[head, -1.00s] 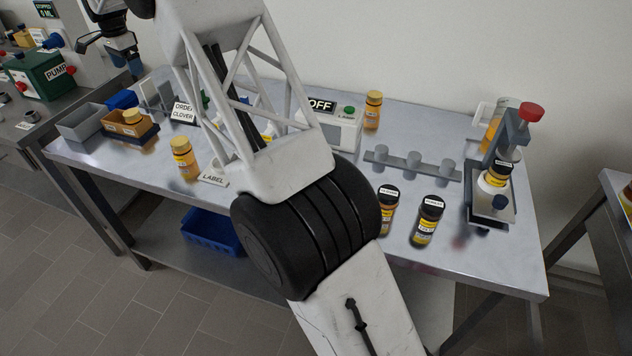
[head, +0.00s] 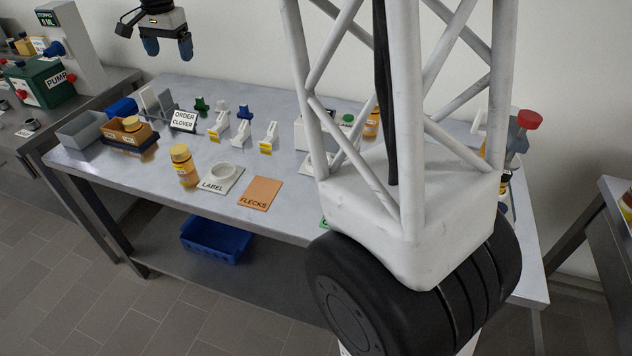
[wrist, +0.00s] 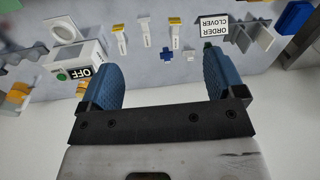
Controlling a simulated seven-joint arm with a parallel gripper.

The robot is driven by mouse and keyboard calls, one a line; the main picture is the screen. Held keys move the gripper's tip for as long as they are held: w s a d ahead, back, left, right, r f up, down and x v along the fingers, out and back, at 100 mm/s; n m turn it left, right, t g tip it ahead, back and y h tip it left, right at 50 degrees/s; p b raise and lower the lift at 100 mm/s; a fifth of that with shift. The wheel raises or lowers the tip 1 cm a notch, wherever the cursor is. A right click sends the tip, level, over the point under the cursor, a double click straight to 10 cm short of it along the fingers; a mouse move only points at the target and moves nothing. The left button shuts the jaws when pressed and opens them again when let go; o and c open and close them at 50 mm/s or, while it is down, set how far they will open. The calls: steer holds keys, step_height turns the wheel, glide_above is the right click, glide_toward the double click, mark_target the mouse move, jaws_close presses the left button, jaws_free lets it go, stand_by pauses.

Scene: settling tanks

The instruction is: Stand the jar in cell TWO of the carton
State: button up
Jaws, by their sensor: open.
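A jar with amber contents and a yellow lid (head: 184,165) stands upright on the table, left of the LABEL pad. A small tan carton (head: 113,134) sits in a dark blue tray at the table's left end. A yellow-lidded jar (head: 131,124) stands in or right behind it. I cannot read any cell number on the carton. My gripper (head: 167,48) is open and empty, high above the back of the table. In the wrist view its two blue fingers (wrist: 163,65) are spread with nothing between them. Neither the carton nor the jar can be made out there.
A grey bin (head: 80,131) stands left of the carton. An ORDER CLOVER sign (head: 184,121) and several small clips stand behind the jar. The LABEL pad (head: 222,180) and orange FLECKS pad (head: 261,193) lie to its right. My arm hides much of the table's right side.

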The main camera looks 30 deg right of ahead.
steer(key=s+d+n+t, duration=0.15)
steer(key=s+d, duration=0.35)
steer(key=s, duration=0.8)
steer(key=s+d+n+g, duration=0.1)
steer(key=s+d+n, duration=0.3)
steer(key=s, duration=0.9)
steer(key=s+d+f, duration=0.1)
steer(key=s+f, duration=0.2)
steer(key=s, duration=0.4)
steer(key=s+d+f+n, duration=0.1)
steer(key=s+d+f, duration=0.1)
steer(key=s, duration=0.6)
steer(key=s+d+f+n+t, duration=0.1)
steer(key=s+f, duration=0.3)
steer(key=s, duration=0.4)
steer(key=shift+s+d+f, duration=0.15)
steer(key=shift+s+d, duration=0.1)
steer(key=shift+d, duration=0.4)
